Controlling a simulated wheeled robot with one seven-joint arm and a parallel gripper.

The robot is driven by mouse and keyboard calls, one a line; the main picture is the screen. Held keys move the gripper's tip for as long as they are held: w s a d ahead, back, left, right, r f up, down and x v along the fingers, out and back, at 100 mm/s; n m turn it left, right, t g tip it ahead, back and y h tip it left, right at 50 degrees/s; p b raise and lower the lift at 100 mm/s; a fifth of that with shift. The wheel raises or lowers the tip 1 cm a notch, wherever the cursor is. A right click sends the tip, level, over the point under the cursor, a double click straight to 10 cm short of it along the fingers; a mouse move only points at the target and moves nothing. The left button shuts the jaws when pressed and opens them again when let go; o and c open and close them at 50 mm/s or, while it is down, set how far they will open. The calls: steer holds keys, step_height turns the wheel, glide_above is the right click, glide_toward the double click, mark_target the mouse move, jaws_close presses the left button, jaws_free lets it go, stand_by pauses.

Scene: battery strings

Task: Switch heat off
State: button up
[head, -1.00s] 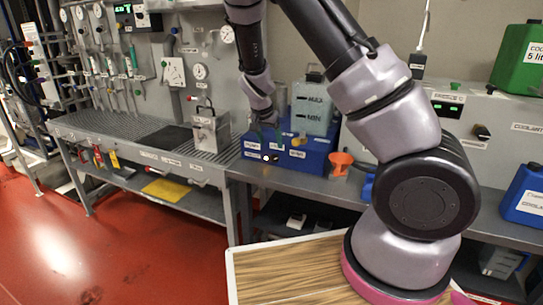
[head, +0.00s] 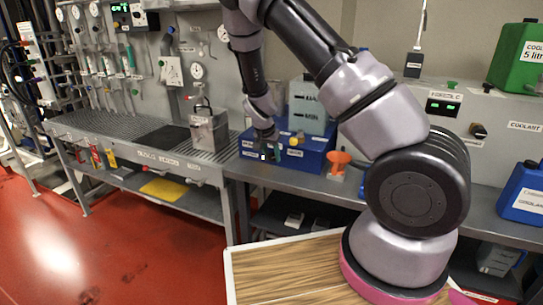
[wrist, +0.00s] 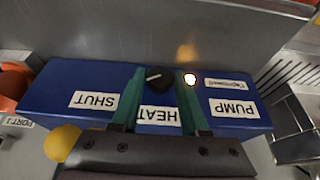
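The blue box (head: 318,158) stands on the bench in the head view, and its front fills the middle of the wrist view (wrist: 62,84). There its labels SHUT, HEAT and PUMP appear upside down. A black knob (wrist: 157,79) with a pale pointer mark is by the HEAT label (wrist: 158,115). A small lamp (wrist: 190,79) glows right of the knob. My gripper (wrist: 160,75) has its two green fingers spread, one on each side of the knob. It also shows at the box's front in the head view (head: 268,152). Whether the fingers touch the knob is unclear.
An orange funnel (head: 338,162) stands right of the box, and a grey metal container (head: 208,132) stands left. A yellow round part (wrist: 62,143) is near the gripper in the wrist view. A blue coolant can (head: 524,194) is at far right.

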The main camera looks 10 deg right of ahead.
jaws_close()
steer(key=shift+a, duration=0.1)
steer(key=shift+w+a+g+h, duration=0.1)
steer(key=shift+g+h, duration=0.5)
steer(key=g+h, duration=0.1)
steer(key=n+h, duration=0.1)
steer(key=shift+w+a+f+g+h, duration=0.1)
steer(key=shift+w+a+g+h, duration=0.1)
steer(key=shift+g+h, duration=0.2)
steer(key=h, duration=0.1)
steer(key=g+h, duration=0.1)
steer(key=h, duration=0.1)
steer(key=shift+w+f+n+g, duration=0.1)
steer(key=shift+f+n+g, duration=0.1)
steer(key=shift+n+g, duration=0.15)
steer(key=shift+a+f+n+g+h, duration=0.15)
steer(key=shift+n+g+h, duration=0.4)
steer(key=shift+h, duration=0.65)
